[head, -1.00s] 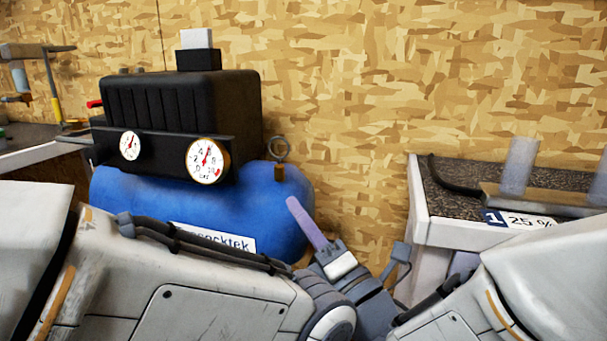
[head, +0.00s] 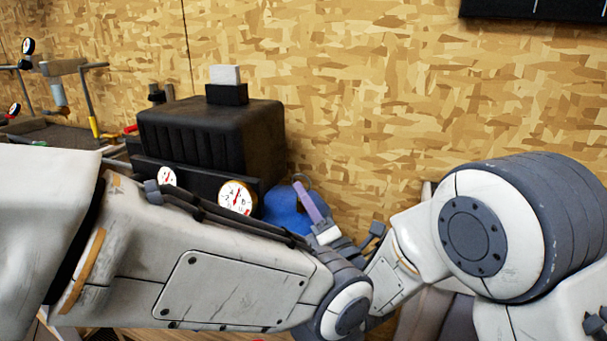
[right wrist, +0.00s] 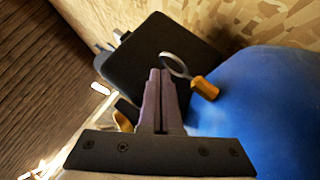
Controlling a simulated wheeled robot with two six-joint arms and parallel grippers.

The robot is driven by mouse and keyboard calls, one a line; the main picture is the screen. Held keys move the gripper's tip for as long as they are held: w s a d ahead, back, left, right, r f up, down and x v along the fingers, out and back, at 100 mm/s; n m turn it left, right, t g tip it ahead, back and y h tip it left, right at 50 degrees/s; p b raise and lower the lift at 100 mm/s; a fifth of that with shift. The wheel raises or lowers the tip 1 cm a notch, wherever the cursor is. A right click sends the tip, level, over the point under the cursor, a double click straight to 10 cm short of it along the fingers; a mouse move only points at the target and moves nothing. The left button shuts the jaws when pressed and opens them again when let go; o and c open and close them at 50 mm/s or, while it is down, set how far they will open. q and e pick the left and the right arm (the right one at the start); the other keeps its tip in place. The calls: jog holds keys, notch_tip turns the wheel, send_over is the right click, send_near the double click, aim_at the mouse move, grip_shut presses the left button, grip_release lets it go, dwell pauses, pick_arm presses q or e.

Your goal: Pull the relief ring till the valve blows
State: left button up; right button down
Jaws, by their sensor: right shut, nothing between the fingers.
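The blue compressor tank (head: 283,212) stands against the wall, mostly hidden behind my arms. The grey relief ring (head: 303,179) shows at its right end, partly covered by my gripper's fingers. My right gripper (head: 298,184) is shut and its tips overlap the ring in the head view. In the right wrist view, the shut purple fingers (right wrist: 159,73) hold nothing. The ring (right wrist: 174,65) lies right beside the fingertips, with its brass valve (right wrist: 205,88) to the right. I cannot tell whether the fingers touch the ring. My left gripper is not in view.
The black motor housing (head: 215,135) with two dial gauges (head: 237,197) is left of the ring. The wood-chip wall (head: 380,110) is close behind. A workbench with tools (head: 60,130) is at the far left.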

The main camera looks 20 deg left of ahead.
jog(key=shift+w+r, duration=0.3)
jog(key=shift+w, duration=0.2)
jog(key=shift+r, duration=0.65)
